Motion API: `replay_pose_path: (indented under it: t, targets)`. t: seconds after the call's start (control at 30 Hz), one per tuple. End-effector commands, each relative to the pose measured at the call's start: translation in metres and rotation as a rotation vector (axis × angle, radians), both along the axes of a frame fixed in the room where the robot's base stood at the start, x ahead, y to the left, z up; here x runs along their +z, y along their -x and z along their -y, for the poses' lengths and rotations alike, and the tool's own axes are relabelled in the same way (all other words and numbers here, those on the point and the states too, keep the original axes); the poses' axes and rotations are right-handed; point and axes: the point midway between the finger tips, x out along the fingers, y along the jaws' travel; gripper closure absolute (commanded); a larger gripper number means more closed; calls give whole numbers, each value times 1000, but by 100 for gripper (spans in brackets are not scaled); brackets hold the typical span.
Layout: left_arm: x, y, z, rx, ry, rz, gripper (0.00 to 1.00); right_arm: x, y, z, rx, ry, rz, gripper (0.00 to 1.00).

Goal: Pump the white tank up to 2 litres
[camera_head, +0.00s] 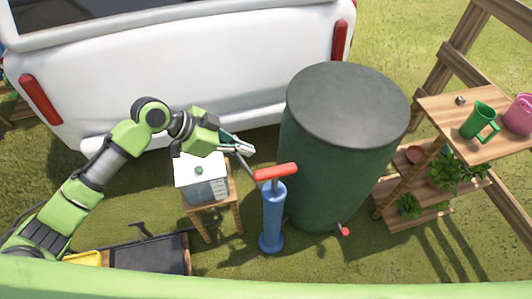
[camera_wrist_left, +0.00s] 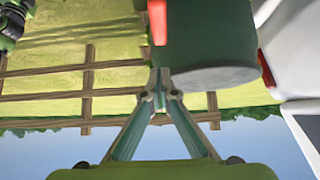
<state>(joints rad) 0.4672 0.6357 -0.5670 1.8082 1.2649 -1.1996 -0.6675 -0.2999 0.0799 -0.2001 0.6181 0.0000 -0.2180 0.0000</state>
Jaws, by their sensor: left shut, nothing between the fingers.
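The blue hand pump (camera_head: 273,215) stands upright on the grass with its red T-handle (camera_head: 276,172) on top. The white tank (camera_head: 200,172), a box with a white top, a green knob and greyish see-through sides, sits on a small wooden stool (camera_head: 210,209) left of the pump. Its water level is too small to read. My left gripper (camera_head: 250,150) is shut and empty, above and just left of the red handle. In the left wrist view its fingertips (camera_wrist_left: 160,82) meet below a red part (camera_wrist_left: 158,22), probably the handle. My right gripper is not in view.
A large dark green barrel (camera_head: 335,160) with a red-handled tap (camera_head: 344,231) stands right of the pump. A white vehicle (camera_head: 190,70) is behind. Wooden shelves (camera_head: 470,105) with a green watering can (camera_head: 479,122) and plants are at right. A dark cart (camera_head: 150,255) lies at lower left.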

Motion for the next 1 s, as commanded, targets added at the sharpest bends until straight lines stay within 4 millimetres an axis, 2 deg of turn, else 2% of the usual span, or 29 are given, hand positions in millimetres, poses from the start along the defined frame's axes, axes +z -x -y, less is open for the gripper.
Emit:
replay_pose_path:
  t: [0.3,0.47,0.87,1.0]
  targets:
    - [-2,0,1,1,0,-1,100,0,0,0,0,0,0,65]
    - [-12,-3,13,1,4,-5,100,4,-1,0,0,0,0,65]
    - [-70,-21,69,2,3,-6,100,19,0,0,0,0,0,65]
    - [-93,-21,68,4,0,-4,100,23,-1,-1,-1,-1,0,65]
